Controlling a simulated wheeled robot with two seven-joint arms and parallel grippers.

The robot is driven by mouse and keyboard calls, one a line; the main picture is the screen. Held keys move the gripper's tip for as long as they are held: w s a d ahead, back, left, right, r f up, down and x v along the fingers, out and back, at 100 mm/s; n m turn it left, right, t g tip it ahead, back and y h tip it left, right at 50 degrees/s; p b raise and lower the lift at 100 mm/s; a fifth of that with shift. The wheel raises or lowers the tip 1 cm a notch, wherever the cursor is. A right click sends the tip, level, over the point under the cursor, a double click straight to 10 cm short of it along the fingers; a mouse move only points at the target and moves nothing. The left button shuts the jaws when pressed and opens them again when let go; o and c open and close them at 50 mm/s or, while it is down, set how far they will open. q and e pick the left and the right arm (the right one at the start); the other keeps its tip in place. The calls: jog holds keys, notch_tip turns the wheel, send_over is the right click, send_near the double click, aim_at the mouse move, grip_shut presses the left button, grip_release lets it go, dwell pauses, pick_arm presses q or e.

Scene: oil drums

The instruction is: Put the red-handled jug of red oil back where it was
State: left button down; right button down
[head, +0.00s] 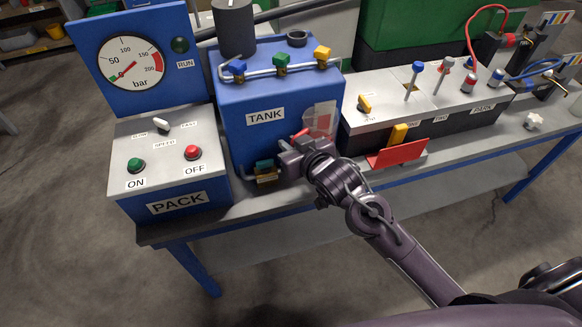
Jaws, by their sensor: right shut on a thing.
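My right gripper (291,152) is in front of the lower right part of the blue tank (240,112). It is shut on the red-handled jug, whose red handle (300,134) shows just above the jaws. The jug's pale, see-through body with red in it (322,120) shows against the tank's right front corner. My gripper and wrist hide the lower part of the jug, so I cannot tell whether it touches the bench. My left gripper is not in view.
A brass and teal valve (266,172) sits low on the tank, close left of my gripper. The blue PACK control box (165,165) stands at left. A red angled plate (397,153) stands right of my wrist, before a grey valve block (430,100). The bench's front edge (300,196) runs below.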

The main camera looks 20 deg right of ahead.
jog(key=shift+f, duration=3.95)
jog(key=shift+f, duration=0.15)
jog(key=c, duration=1.7)
grip_release()
jog(key=shift+f, duration=0.1)
jog(key=shift+r, duration=0.25)
jog(key=v, duration=1.2)
jog(key=shift+f, duration=0.1)
